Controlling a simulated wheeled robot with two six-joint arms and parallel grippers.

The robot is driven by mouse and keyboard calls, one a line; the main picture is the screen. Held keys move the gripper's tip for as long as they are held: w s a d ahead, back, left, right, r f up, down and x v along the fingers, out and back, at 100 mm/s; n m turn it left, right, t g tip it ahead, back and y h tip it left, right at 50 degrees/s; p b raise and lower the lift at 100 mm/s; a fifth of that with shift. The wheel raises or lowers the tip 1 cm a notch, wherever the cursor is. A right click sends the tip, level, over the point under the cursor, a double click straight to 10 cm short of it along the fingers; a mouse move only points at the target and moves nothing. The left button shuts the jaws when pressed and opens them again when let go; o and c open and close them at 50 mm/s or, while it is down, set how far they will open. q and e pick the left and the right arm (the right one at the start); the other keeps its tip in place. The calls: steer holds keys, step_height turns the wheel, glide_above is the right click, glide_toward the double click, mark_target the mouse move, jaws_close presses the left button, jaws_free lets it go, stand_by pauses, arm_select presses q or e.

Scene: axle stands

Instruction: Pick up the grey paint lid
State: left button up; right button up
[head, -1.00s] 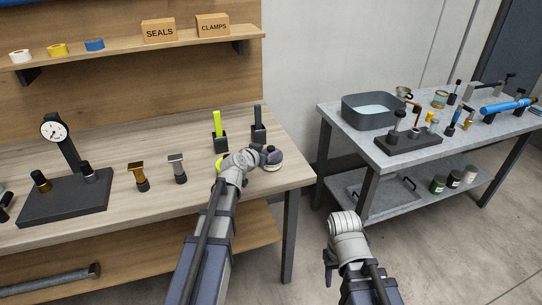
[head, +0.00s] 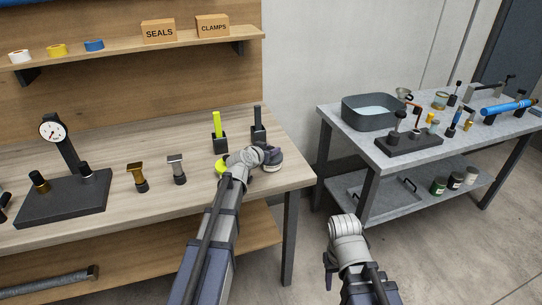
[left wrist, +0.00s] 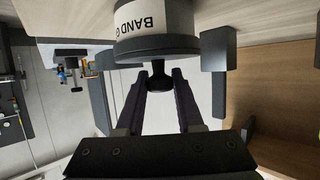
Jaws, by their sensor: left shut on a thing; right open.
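The grey paint lid (left wrist: 157,48) is a dark disc with a black knob (left wrist: 159,74) in the left wrist view. It sits against a white can (left wrist: 155,20) whose upside-down label begins "BAND". No gap shows between lid and can. My left gripper (left wrist: 160,78) has its two dark purple fingers closed on the knob. In the head view the can (head: 273,167) stands near the table's right end, partly hidden by my left gripper (head: 270,152). My right gripper (head: 328,270) is open and empty, low in front of the gap between the tables.
Two dark holders (head: 220,143) (head: 259,133) stand just behind the can. A yellow-green round thing (head: 221,168) is partly hidden beside my left wrist. A dial gauge stand (head: 60,195) is at left. The grey table (head: 370,150) at right carries a basin (head: 370,112) and tools.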

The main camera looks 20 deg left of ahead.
mark_target(271, 148)
arm_select(q)
jaws_close()
step_height(271, 148, up, 10)
steer(key=p, duration=1)
